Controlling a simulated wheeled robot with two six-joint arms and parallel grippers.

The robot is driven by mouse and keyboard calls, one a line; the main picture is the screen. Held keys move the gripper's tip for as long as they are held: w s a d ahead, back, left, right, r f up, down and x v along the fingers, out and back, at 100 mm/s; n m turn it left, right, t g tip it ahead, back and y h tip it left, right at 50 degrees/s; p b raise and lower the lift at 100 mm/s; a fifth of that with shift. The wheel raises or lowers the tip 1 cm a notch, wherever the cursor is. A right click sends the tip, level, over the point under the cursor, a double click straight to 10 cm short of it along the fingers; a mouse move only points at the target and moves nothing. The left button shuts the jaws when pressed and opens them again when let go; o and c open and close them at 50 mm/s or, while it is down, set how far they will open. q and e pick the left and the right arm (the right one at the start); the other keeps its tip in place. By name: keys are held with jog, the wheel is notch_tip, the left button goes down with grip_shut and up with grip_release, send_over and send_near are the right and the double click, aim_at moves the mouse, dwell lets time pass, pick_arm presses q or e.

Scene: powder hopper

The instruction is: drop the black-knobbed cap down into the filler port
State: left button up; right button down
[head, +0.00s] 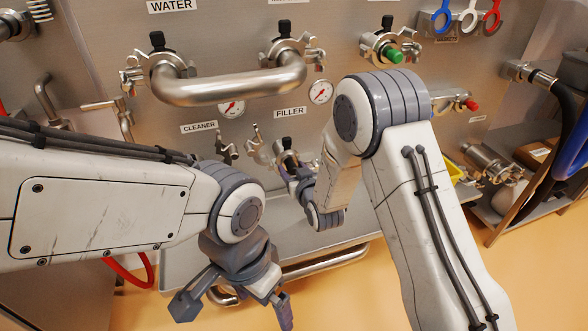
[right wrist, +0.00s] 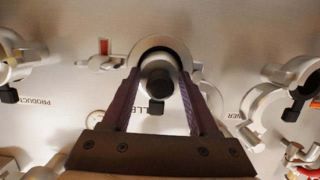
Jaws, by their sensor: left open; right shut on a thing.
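The black-knobbed cap (right wrist: 158,83) shows in the right wrist view as a dark round knob between the purple fingers of my right gripper (right wrist: 158,78), which is shut on it. The filler port (right wrist: 160,50) shows there as a metal ring behind and around the knob. I cannot tell how far the cap is inside it. In the head view my right gripper (head: 287,166) is at the filler port (head: 283,150), below the FILLER label, and mostly hides the cap. My left gripper (head: 232,308) is open and empty, low in front of the panel.
A thick pipe (head: 230,84) joins two clamped ports above. An open clamp (head: 260,152) sits just left of the filler port, and another fitting (head: 226,148) is by the CLEANER label. A steel rail (head: 325,262) runs below. Gauges (head: 320,92) are close above.

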jog(key=shift+f, duration=0.4)
jog(key=shift+c, duration=0.5)
grip_release()
jog(key=v, duration=1)
jog(key=shift+s+d+r, duration=0.1)
jog(key=shift+s, duration=0.1)
